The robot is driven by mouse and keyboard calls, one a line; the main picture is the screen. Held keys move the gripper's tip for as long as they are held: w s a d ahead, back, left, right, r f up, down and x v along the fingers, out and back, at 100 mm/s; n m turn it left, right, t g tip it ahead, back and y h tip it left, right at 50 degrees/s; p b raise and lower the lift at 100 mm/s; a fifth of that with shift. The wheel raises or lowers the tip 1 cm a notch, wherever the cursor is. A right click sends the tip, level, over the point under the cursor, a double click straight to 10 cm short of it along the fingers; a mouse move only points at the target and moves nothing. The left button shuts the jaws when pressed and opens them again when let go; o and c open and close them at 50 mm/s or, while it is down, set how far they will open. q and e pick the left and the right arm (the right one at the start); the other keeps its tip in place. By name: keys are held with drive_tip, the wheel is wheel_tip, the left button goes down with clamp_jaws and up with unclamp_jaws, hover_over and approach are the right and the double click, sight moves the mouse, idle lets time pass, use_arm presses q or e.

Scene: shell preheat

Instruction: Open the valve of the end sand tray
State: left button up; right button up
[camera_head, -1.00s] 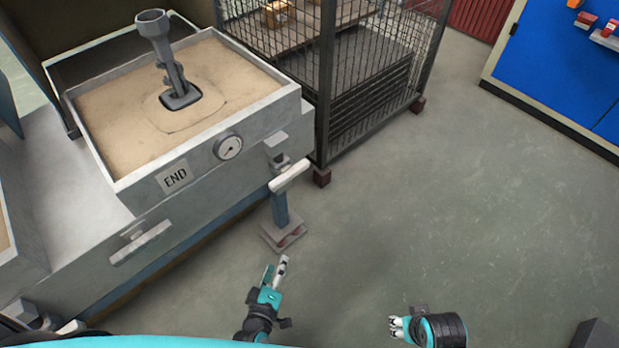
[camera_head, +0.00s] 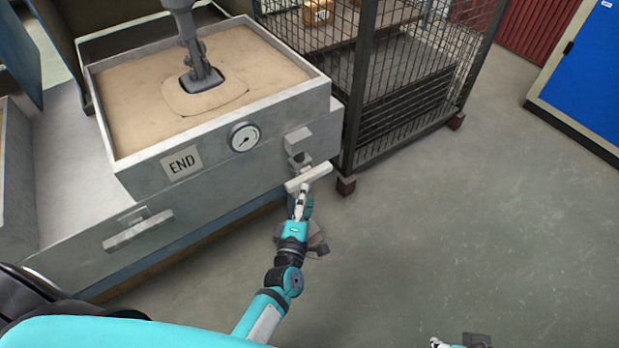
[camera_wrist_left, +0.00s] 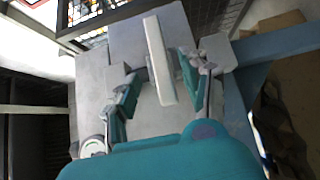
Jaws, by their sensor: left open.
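The end sand tray (camera_head: 120,168) is a grey box of sand with an END label (camera_head: 182,163) and a round gauge (camera_head: 244,137) on its front. Its valve has a pale bar handle (camera_head: 309,177) at the tray's right front corner. My left gripper (camera_head: 301,193) is right at the handle. In the left wrist view the handle (camera_wrist_left: 160,62) stands between the two open fingers, with space on both sides; the fingers are not closed on it. My right gripper (camera_head: 455,343) shows only in part at the bottom edge, and its jaws cannot be made out.
A wire mesh cage (camera_head: 410,85) stands just right of the tray, close to the valve. A grey tool (camera_head: 190,45) stands in the sand. Another bar handle (camera_head: 138,231) is on the lower front at left. The floor at right is clear.

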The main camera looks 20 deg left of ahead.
sight(308, 182)
use_arm(q)
drive_tip(key=w, duration=0.5)
drive_tip(key=shift+w+a+f+b, duration=0.1)
drive_tip(key=shift+w+a+b, duration=0.05)
drive_tip(key=shift+a+b, duration=0.25)
drive_tip(key=shift+w, duration=0.45)
drive_tip(key=shift+w+a, duration=0.1)
drive_tip(key=shift+w, duration=0.5)
use_arm(e)
drive_tip(key=shift+w+a+f+t, duration=0.15)
drive_tip(key=shift+w+t, duration=0.1)
drive_tip(key=shift+w, duration=0.25)
drive_tip(key=shift+w+a+r+t, duration=0.15)
drive_tip(key=shift+w+t, duration=0.15)
drive_tip(key=shift+w, duration=0.25)
drive_tip(key=shift+w+a+f+t, duration=0.15)
drive_tip(key=shift+w+t, duration=0.1)
drive_tip(key=shift+w, duration=0.25)
use_arm(q)
drive_tip(key=shift+c, duration=0.2)
clamp_jaws()
